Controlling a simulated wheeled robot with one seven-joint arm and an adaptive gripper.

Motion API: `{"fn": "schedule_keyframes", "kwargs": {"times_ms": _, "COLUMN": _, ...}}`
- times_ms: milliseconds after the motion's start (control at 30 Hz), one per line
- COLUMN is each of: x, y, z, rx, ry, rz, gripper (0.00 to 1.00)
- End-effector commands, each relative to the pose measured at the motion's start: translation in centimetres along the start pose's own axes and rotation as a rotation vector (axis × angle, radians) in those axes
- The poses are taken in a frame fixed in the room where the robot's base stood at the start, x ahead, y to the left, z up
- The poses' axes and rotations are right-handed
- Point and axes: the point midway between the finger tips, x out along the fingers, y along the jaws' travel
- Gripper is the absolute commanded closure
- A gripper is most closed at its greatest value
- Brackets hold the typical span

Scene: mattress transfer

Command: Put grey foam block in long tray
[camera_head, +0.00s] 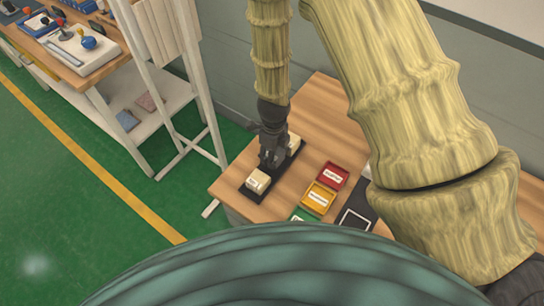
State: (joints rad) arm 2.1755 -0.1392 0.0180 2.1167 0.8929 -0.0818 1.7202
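A long dark tray (279,173) lies on the wooden table. Cream blocks sit at its two ends, a near one (258,181) and a far one (294,143). My gripper (268,166) points down over the tray's middle, between the two cream blocks. Its fingers are small and dark, so I cannot tell whether they are open or shut, or touching the tray. I cannot make out a grey foam block; anything at the fingertips blends with the dark gripper and tray.
A red bin (333,176), a yellow bin (319,197) and a partly hidden green bin (302,214) stand right of the tray. A wall (320,55) runs behind the table (312,122). Another workbench (60,68) stands at upper left.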

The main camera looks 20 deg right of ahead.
Motion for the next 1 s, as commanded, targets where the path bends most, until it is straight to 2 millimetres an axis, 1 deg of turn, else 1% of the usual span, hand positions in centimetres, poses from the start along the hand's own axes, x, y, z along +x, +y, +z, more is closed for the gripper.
{"fn": "schedule_keyframes", "kwargs": {"times_ms": 33, "x": 1.3, "y": 0.1, "z": 0.0, "rx": -0.002, "ry": 0.001, "rz": 0.001, "gripper": 0.69}}
{"fn": "schedule_keyframes", "kwargs": {"times_ms": 133, "x": 2.0, "y": 0.5, "z": -0.2, "rx": -0.005, "ry": -0.003, "rz": -0.001, "gripper": 0.69}}
{"fn": "schedule_keyframes", "kwargs": {"times_ms": 300, "x": 2.4, "y": 0.8, "z": -0.1, "rx": -0.008, "ry": -0.006, "rz": -0.004, "gripper": 0.69}}
{"fn": "schedule_keyframes", "kwargs": {"times_ms": 633, "x": 2.9, "y": 0.3, "z": 0.3, "rx": -0.007, "ry": 0.000, "rz": 0.001, "gripper": 0.69}}
{"fn": "schedule_keyframes", "kwargs": {"times_ms": 667, "x": 2.8, "y": 0.3, "z": 0.3, "rx": -0.007, "ry": 0.000, "rz": 0.001, "gripper": 0.43}}
{"fn": "schedule_keyframes", "kwargs": {"times_ms": 733, "x": 2.8, "y": 0.3, "z": 0.3, "rx": -0.007, "ry": 0.001, "rz": 0.001, "gripper": 0.31}}
{"fn": "schedule_keyframes", "kwargs": {"times_ms": 767, "x": 2.8, "y": 0.3, "z": 0.3, "rx": -0.007, "ry": 0.001, "rz": 0.001, "gripper": 0.27}}
{"fn": "schedule_keyframes", "kwargs": {"times_ms": 1000, "x": 2.8, "y": 0.3, "z": 0.3, "rx": -0.007, "ry": 0.001, "rz": 0.001, "gripper": 0.27}}
